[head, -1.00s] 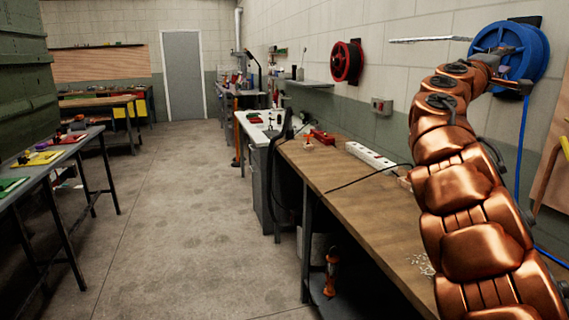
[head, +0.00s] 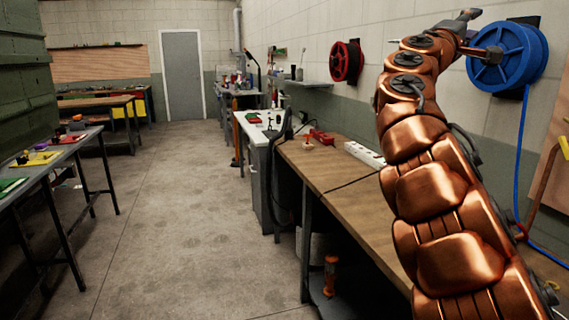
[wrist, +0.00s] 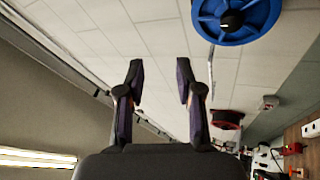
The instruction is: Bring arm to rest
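My gripper (wrist: 160,68) is open and empty in the wrist view, with its two dark fingers apart and only the wall and ceiling behind them. In the head view my copper-coloured arm rises on the right, and its dark end (head: 463,18) is at the top, in front of the wall and left of the blue hose reel. The fingers are too small to make out there. Nothing touches the gripper in the wrist view.
The blue hose reel (head: 508,55) and a red reel (head: 346,62) hang on the right wall. My arm hides part of the wooden workbench (head: 335,175), where a white power strip (head: 365,154) lies. A table (head: 75,148) stands left. The floor aisle (head: 185,210) is clear.

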